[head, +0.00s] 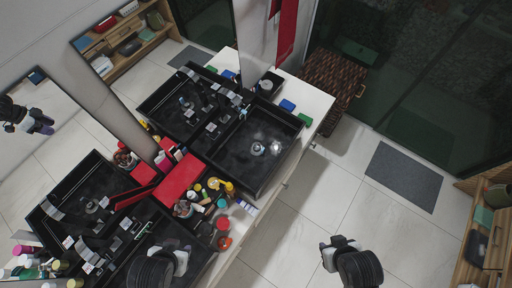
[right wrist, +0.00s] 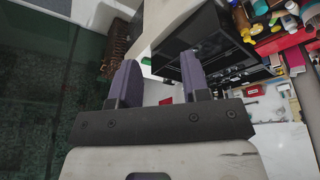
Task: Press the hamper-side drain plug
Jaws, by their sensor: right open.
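The hamper-side sink is a black square vessel basin (head: 291,123), on the counter end near the brown woven hamper (head: 335,78). Its round metallic drain plug (head: 258,149) lies on the basin floor; whether it is up or down is too small to tell. My right gripper (head: 328,254) is open and empty over the floor, right of the counter and well apart from the plug. In the right wrist view its two purple fingers (right wrist: 158,82) are spread, with a black basin (right wrist: 222,48) beyond them. My left gripper (head: 183,260) is over the other black sink; its fingers are unclear.
Bottles, jars and red boxes (head: 180,180) crowd the counter between the sinks. Blue and green items (head: 287,105) lie by the hamper-side basin. Mirrors (head: 110,95) at the left reflect the sinks. A grey mat (head: 404,177) lies on the open tiled floor at the right.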

